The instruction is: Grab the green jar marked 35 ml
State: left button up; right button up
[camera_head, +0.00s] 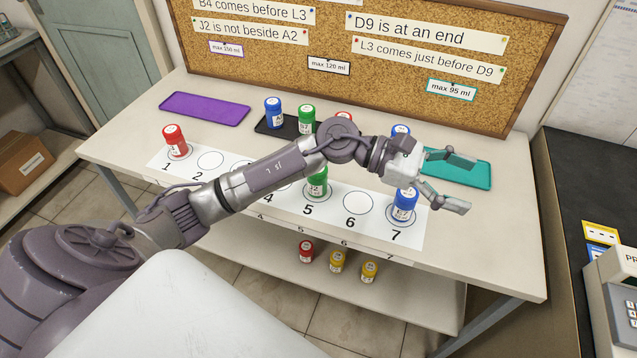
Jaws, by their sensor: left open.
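One green jar (306,120) stands upright on a black mat at the back of the table. Another green jar (317,186) stands on spot 5 of the numbered white strip, partly hidden by my left arm. I cannot read a 35 ml mark on either. My left gripper (468,182) is open and empty at the right, with its fingers spread toward the right, in front of the teal mat. It is apart from both green jars. My right gripper is not in view.
A blue jar (405,207) on spot 7 stands close below my left gripper. Another blue jar (400,130) shows behind the wrist. A red jar (174,141) is on spot 1. The purple mat (204,107) is bare. A corkboard (330,40) rises behind. Several jars stand on the lower shelf.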

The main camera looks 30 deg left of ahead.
pick_arm(q)
jog(key=w+a+f+m+g+y, duration=0.2)
jog(key=a+f+m+y, duration=0.35)
jog(key=a+y, duration=0.2)
jog(key=m+g+y, duration=0.2)
jog(key=y, duration=0.7)
send_near(317, 177)
jog(key=w+a, duration=0.2)
notch_tip(317, 177, down, 7)
jog(key=shift+w+a+f+p, duration=0.1)
jog(key=shift+p, duration=0.4)
jog(key=f, duration=0.1)
jog(key=f+p, duration=0.1)
jog(key=f, duration=0.2)
jog(key=shift+d+f+p, duration=0.35)
jog(key=shift+d+f, duration=0.05)
jog(key=shift+f, duration=0.3)
jog(key=c, duration=1.2)
jog(key=shift+c, duration=0.3)
jog(key=shift+r, duration=0.2)
